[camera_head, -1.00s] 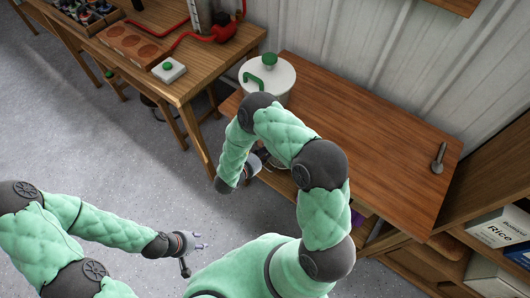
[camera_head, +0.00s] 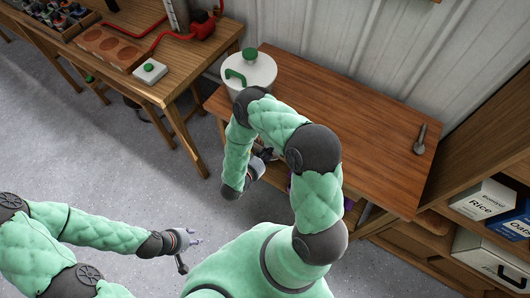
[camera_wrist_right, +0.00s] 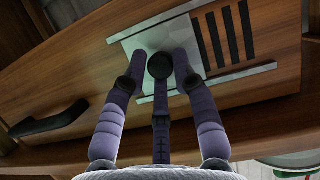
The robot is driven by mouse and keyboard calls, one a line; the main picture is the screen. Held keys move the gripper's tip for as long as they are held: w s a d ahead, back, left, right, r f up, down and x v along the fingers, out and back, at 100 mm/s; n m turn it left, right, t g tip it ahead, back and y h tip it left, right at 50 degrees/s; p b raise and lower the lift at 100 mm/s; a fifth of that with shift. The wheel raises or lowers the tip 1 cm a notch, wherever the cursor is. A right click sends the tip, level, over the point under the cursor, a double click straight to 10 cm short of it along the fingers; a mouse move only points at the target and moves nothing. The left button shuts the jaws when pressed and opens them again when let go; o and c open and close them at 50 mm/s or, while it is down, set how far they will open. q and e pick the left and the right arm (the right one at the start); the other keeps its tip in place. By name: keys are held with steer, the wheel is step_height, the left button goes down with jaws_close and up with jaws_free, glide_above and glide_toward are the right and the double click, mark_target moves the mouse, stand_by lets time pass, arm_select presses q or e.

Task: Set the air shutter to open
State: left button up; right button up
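In the right wrist view, a pale metal shutter plate (camera_wrist_right: 138,44) with a round black knob (camera_wrist_right: 160,66) lies on a wooden front. Dark slots (camera_wrist_right: 231,38) show uncovered to the right of the plate. My right gripper (camera_wrist_right: 160,60) has its fingers on both sides of the knob and one below it. I cannot tell whether they press on it. In the head view, my right gripper (camera_head: 264,156) is at the front of the wooden cabinet, partly hidden by my arm. My left gripper (camera_head: 196,240) is empty over the floor, its fingers apart.
A black handle (camera_wrist_right: 50,121) is left of the plate. A workbench (camera_head: 160,90) stands to the left, shelves with boxes (camera_head: 480,200) to the right.

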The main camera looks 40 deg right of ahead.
steer(key=shift+o, duration=1)
steer(key=v, duration=1.2)
